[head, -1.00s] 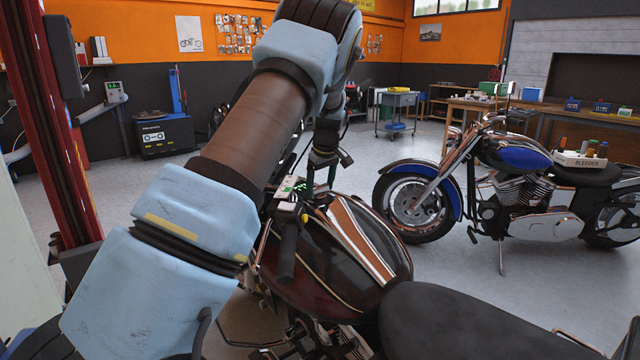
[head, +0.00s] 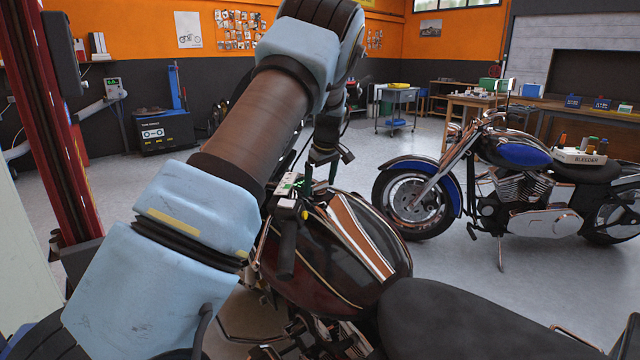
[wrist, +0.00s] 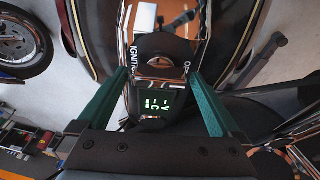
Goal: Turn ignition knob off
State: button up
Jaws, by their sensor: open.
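The ignition knob (wrist: 163,47) is a dark round piece on a panel in the wrist view. "IGNITION" is lettered to its left and "OFF", partly covered, to its right. A shiny block lies just below it, above a small display (wrist: 157,103) with green characters. My gripper (wrist: 158,75) is open, its two green fingers on either side of the panel, tips near the knob's lower edge. I cannot tell if they touch anything. In the head view my gripper (head: 316,182) is at the handlebar panel of the dark red motorcycle (head: 335,250); the knob is not discernible there.
A blue motorcycle (head: 515,155) stands to the right with a bleeder tray (head: 580,157) on its seat. A red lift column (head: 60,130) rises at left. A handlebar grip (head: 287,250) is close below my gripper. The floor between the motorcycles is clear.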

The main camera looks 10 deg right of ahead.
jog(key=shift+r, duration=0.1)
jog(key=b+v, duration=0.2)
jog(key=v, duration=0.8)
jog(key=shift+s+r+b, duration=0.15)
jog(key=shift+r+b, duration=0.15)
